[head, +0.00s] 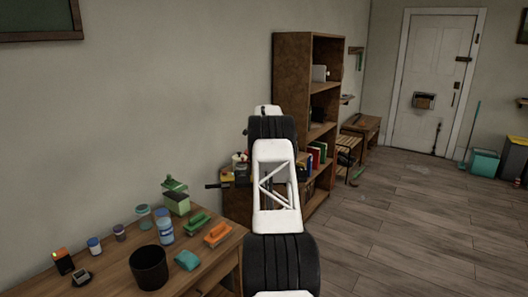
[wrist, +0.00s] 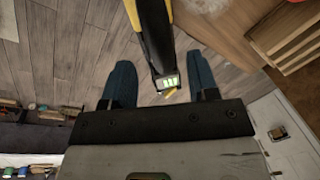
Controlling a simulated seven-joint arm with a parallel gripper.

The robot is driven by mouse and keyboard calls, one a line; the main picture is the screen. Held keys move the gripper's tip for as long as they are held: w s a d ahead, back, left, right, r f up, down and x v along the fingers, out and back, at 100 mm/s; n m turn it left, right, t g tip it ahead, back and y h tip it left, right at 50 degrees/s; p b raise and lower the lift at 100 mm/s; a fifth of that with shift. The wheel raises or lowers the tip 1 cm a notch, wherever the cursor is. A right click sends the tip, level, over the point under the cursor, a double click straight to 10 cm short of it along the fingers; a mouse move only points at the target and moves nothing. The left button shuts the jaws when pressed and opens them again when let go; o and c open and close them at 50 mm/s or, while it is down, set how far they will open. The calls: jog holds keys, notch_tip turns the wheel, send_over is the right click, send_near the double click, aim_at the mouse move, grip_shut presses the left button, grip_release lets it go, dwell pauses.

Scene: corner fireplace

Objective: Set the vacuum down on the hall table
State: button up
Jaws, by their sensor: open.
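In the wrist view, my gripper (wrist: 160,80) is open, with its two dark blue fingers wide apart. A yellow and black device (wrist: 152,35), which looks like the vacuum, runs down from the top edge. Its end, with lit green bars, appears between the fingers, with gaps on both sides. I cannot tell how far below the fingers it is. In the head view my arm hides the gripper, and I cannot make out the vacuum. A small wooden table (head: 362,123) by the far wall may be the hall table.
A wooden desk (head: 215,262) with jars, a dark cup (head: 149,267) and tools stands at front left. A tall bookshelf (head: 293,85) stands beyond my arm. A slatted bench (head: 349,142) is beside it. Floor (head: 420,215) is clear at right, toward a white door (head: 432,80).

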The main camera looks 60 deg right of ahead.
notch_tip(320, 180, up, 9)
jog(key=a, duration=0.1)
jog(key=shift+s+a, duration=0.15)
jog(key=shift+s, duration=0.25)
dwell(0.5)
